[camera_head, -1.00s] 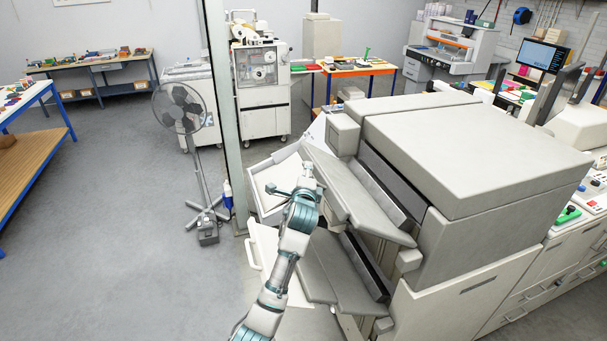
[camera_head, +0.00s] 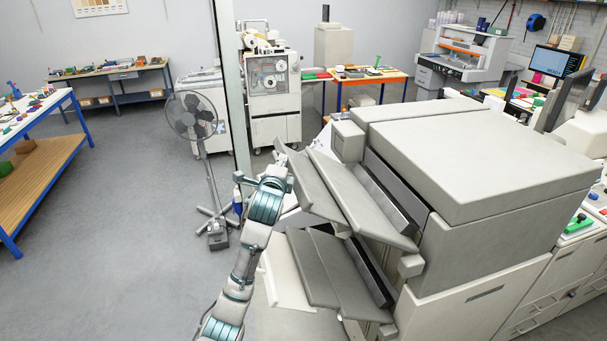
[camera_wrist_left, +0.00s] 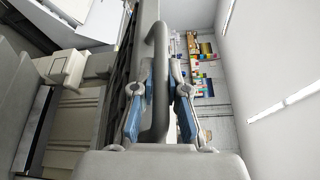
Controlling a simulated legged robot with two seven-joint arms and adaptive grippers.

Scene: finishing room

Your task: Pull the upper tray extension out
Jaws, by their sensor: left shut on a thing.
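The upper tray (camera_head: 362,203) juts from the left side of the large grey machine. Its upper tray extension (camera_head: 311,187), a flat grey panel, sticks out to the left beyond the tray. My left gripper (camera_head: 282,178) is at the extension's outer end; its fingertips are largely hidden in the head view. In the left wrist view, the two blue-and-grey fingers of my left gripper (camera_wrist_left: 160,112) are shut on a grey bar handle (camera_wrist_left: 159,70), one on each side. My right gripper is out of view.
A lower tray (camera_head: 350,283) with its own extension (camera_head: 310,270) sits below. A standing fan (camera_head: 195,118) and a thin upright post (camera_head: 231,80) stand to the left.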

